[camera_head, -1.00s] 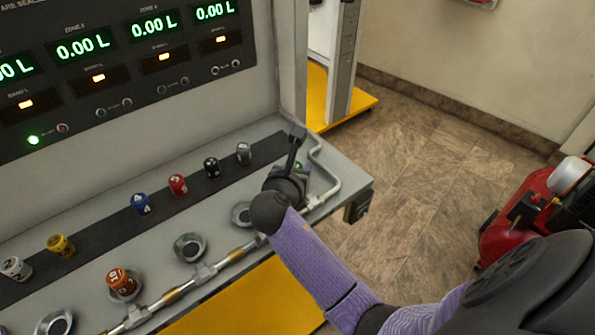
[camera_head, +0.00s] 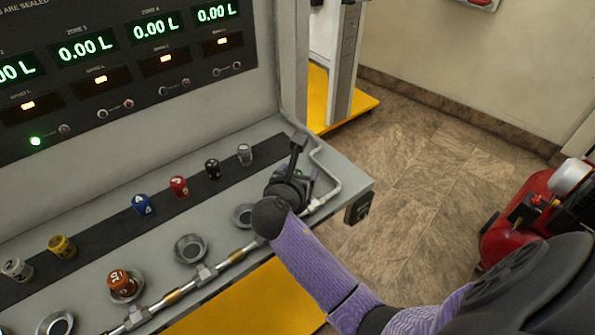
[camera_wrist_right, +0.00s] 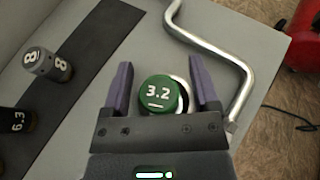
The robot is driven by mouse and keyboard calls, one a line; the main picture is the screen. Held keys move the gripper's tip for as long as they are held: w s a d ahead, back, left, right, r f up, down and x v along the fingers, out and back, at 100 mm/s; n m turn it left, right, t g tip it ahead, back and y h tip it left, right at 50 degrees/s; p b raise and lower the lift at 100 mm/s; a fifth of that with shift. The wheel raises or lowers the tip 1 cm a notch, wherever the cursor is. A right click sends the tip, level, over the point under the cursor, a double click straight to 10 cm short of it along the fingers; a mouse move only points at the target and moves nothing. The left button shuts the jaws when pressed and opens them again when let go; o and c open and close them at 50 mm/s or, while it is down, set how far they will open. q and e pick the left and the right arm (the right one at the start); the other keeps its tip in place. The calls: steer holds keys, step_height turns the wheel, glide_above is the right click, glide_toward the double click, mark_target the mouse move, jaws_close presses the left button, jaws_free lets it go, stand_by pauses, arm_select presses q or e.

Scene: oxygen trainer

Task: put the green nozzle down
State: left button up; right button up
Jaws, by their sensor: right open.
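The green nozzle (camera_wrist_right: 158,93), marked 3.2, stands between the fingers of my right gripper (camera_wrist_right: 161,80) in the right wrist view. The fingers are spread, with a gap on each side of it. A pale ring (camera_wrist_right: 183,90) shows partly behind the nozzle; I cannot tell how well the nozzle sits in it. In the head view my right gripper (camera_head: 298,162) is over the right end of the bench and mostly hides the nozzle. My left gripper is not in view.
An orange-brown nozzle (camera_head: 121,283) sits in a round holder on the bench. Empty holders (camera_head: 190,249) lie along the front. Blue (camera_head: 142,204), red (camera_head: 179,186) and other nozzles stand on the dark strip. A bent metal pipe (camera_wrist_right: 238,75) runs close to my right gripper.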

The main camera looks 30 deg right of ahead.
steer(key=shift+r, duration=0.35)
steer(key=s+a+r+p, duration=0.1)
steer(key=p, duration=0.1)
steer(key=s+a+r+p, duration=0.1)
steer(key=r+p, duration=0.1)
steer(key=shift+s+a+r+p, duration=0.1)
steer(key=shift+a+p, duration=0.15)
steer(key=shift+p, duration=0.05)
steer(key=p+v, duration=0.1)
steer(key=v, duration=0.1)
steer(key=p+v, duration=0.2)
steer(key=v, duration=0.1)
steer(key=p+v, duration=0.2)
steer(key=shift+s+a+f, duration=0.25)
steer(key=shift+s+a, duration=0.15)
steer(key=shift+s, duration=0.05)
steer(key=shift+f, duration=0.15)
